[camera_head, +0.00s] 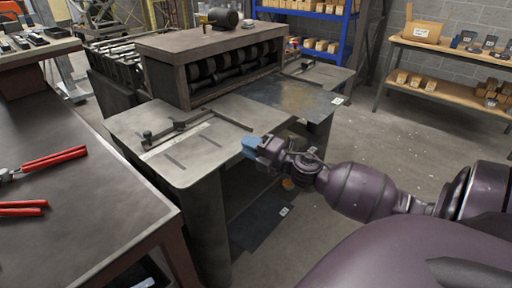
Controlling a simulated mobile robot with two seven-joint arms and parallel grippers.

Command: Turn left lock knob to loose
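The duct forming machine (160,52) stands in the middle, with dark rollers (235,65) in its open front. On its left grey wing table (200,165) lies a dark guide bar (176,134). A small dark knob-like part (147,136) stands at the bar's left end; it may be the left lock knob, but its setting is too small to read. My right gripper (249,146), with bluish fingertips, is at the front right edge of this table, apart from the knob-like part. Whether its fingers are open cannot be told. My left gripper is not in view.
A dark workbench (85,215) with red-handled tools (54,158) is at the left. A motor (223,19) sits on top of the machine. A blue shelf (345,35) and a wooden bench (455,93) with boxes stand behind. The floor at the right is clear.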

